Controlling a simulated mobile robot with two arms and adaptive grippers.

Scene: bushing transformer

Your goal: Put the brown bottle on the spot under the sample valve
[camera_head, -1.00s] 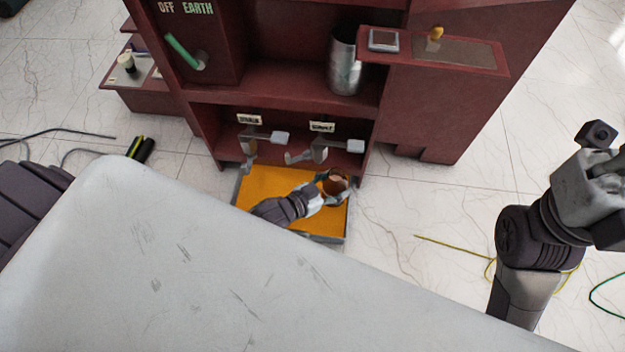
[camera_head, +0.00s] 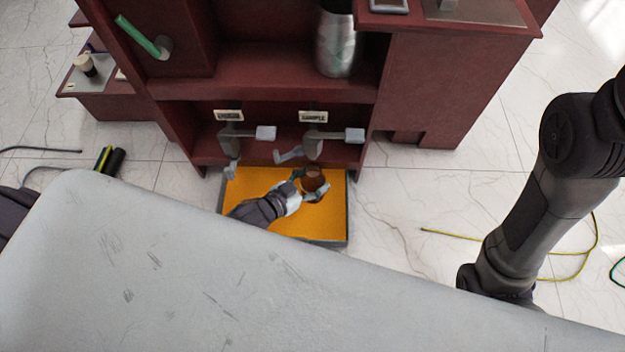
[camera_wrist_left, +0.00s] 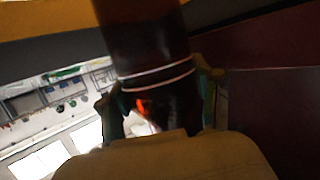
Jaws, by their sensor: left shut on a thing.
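My left gripper (camera_head: 310,190) is shut on the brown bottle (camera_head: 314,178), over the right part of the orange tray (camera_head: 255,185). The bottle also shows large and dark in the left wrist view (camera_wrist_left: 145,45), with pale bands around it, between the fingers (camera_wrist_left: 160,100). The sample valve (camera_head: 313,146) with its grey handle is under the SAMPLE label, just behind the bottle. I cannot tell whether the bottle touches the tray. The spot under the valve cannot be made out. In the head view my right arm is at the right; its gripper is out of view.
A second labelled valve (camera_head: 232,140) is left of the sample valve. A metal canister (camera_head: 335,45) stands on the cabinet shelf above. A large grey surface (camera_head: 200,270) fills the foreground. A yellow cable (camera_head: 460,235) lies on the floor at right.

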